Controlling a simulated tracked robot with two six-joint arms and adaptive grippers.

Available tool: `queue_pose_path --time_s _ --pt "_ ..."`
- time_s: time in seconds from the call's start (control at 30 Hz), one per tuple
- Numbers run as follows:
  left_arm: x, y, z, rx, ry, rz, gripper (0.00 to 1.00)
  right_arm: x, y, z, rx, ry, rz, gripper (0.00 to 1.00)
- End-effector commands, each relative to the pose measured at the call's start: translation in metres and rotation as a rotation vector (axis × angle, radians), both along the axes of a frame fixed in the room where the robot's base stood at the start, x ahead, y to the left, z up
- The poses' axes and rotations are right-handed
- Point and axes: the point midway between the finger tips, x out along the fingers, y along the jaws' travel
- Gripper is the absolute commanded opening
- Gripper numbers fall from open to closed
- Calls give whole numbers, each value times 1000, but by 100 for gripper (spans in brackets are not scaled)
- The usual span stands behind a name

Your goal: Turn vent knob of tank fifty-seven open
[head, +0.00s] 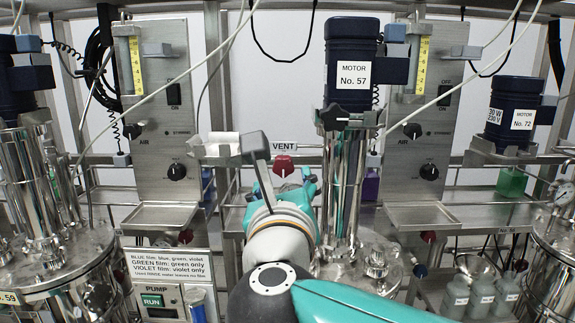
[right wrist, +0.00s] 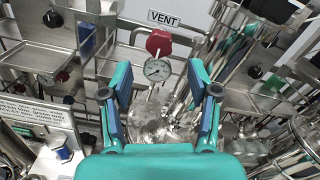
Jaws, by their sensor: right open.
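The red vent knob (head: 284,166) sits under the VENT label (head: 284,147), left of the tank column whose blue motor (head: 350,75) reads No. 57. In the right wrist view the knob (right wrist: 158,42) is ahead of the fingertips, near the middle, with its label (right wrist: 163,19) above. My right gripper (right wrist: 160,72) is open, with nothing between its pads; the knob lies beyond them, apart from the fingers. In the head view the right gripper (head: 285,188) is just below the knob, partly hidden by its own wrist. My left gripper is not in view.
A round pressure gauge (right wrist: 157,70) stands just below the knob, between the fingers in the wrist picture. The shiny column (head: 345,185) rises close on the right. Control panels (head: 162,100) with black knobs flank the tank. Motor No. 72 (head: 512,112) stands at far right.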

Motion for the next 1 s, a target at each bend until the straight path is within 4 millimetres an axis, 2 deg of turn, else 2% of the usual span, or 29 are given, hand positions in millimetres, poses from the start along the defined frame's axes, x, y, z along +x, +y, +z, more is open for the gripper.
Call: queue_pose_path --time_s 0.1,0.33,0.5,0.8,0.83,1.0 --pt "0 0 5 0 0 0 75 27 0 0 -1 1 -3 61" --pt "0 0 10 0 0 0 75 63 1 1 -2 0 1 61" --pt "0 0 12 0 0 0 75 75 1 0 -2 0 2 61" --pt "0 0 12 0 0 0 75 77 2 0 -1 -1 3 61" --pt "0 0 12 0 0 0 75 77 2 0 -1 -1 3 59" --pt "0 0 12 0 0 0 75 77 2 0 -1 -1 4 31"
